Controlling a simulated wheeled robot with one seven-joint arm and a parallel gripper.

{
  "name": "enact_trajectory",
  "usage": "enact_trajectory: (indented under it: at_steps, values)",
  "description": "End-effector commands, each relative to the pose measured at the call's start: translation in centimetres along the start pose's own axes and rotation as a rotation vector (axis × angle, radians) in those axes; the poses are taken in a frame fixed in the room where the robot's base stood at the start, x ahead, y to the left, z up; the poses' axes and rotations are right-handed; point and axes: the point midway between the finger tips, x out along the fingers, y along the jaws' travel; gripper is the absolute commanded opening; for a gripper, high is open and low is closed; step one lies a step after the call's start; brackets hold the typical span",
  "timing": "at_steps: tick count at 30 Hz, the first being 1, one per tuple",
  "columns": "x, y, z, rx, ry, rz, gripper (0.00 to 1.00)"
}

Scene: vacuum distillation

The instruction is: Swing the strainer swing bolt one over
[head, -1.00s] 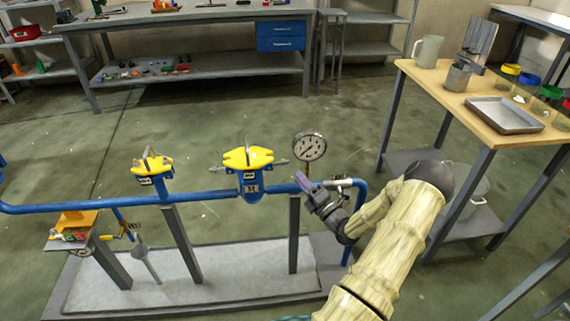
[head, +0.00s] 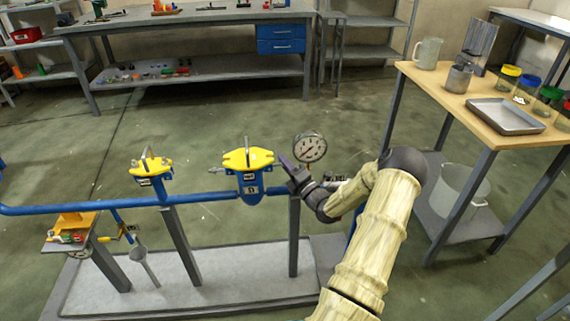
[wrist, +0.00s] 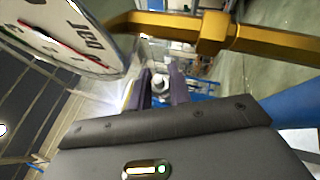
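A larger blue body with a yellow lid (head: 248,160) sits on the blue pipe in the head view. It looks like the strainer, but its label is too small to read. Metal bolt parts show at the lid's upright middle and right side. My gripper (head: 287,165) is just right of the lid, close to its right-hand bolt, and hides part of that side. In the wrist view my two dark purple fingers (wrist: 161,88) stand apart. A small round grey metal piece (wrist: 160,82) shows between or beyond them; contact cannot be told.
A pressure gauge (head: 309,148) stands right behind my gripper and fills the upper left of the wrist view. A brass-coloured pipe (wrist: 210,32) crosses above the fingers. A smaller yellow-lidded body (head: 150,167) is farther left on the pipe. A wooden-topped table (head: 450,98) stands at right.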

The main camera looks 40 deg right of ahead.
Motion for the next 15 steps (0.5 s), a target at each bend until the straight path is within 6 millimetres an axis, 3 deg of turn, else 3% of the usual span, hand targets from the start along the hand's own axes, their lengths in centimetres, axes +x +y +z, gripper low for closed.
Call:
enact_trajectory:
  at_steps: [15]
  values:
    - [0.4, 1.1, 0.3, -0.095, 0.045, -0.055, 0.00]
